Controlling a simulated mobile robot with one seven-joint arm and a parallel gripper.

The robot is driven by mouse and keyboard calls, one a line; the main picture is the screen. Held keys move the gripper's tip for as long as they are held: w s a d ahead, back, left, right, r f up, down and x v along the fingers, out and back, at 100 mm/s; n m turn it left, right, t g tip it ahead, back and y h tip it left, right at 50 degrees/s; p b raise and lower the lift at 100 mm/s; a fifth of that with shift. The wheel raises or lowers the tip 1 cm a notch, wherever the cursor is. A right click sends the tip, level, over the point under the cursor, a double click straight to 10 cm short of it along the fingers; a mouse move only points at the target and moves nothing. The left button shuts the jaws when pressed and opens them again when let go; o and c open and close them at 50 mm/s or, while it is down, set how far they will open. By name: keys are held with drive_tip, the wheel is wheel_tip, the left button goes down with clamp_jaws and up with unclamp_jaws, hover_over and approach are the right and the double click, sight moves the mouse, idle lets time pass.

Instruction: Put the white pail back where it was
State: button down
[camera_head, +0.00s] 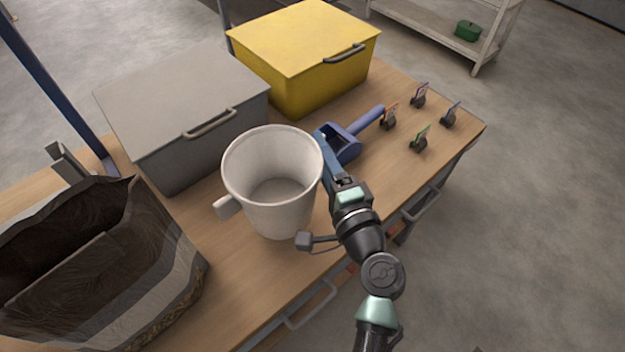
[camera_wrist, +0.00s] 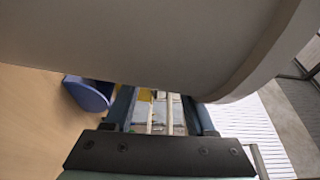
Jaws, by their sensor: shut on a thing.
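The white pail (camera_head: 275,205) is upright and looks empty in the head view, over the middle of the wooden table. A small handle sticks out at its left. My gripper (camera_head: 325,150) is at the pail's right side, shut on it near the rim. In the wrist view the pail's pale wall (camera_wrist: 150,45) fills the top, and my gripper's blue fingers (camera_wrist: 160,108) reach up to it. The pail hides its own base from the wrist camera. I cannot tell whether the pail touches the table.
A grey lidded bin (camera_head: 175,105) and a yellow lidded bin (camera_head: 305,50) stand behind the pail. A blue scoop (camera_head: 345,145) lies close to its right. Several small clips (camera_head: 420,140) stand at the table's right end. An open brown bag (camera_head: 100,265) stands at the left front.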

drive_tip(key=shift+f+b, duration=0.6)
drive_tip(key=shift+f, duration=1.6)
drive_tip(key=shift+f, duration=0.2)
drive_tip(key=shift+c, duration=1.1)
unclamp_jaws()
drive_tip(key=shift+r, duration=0.15)
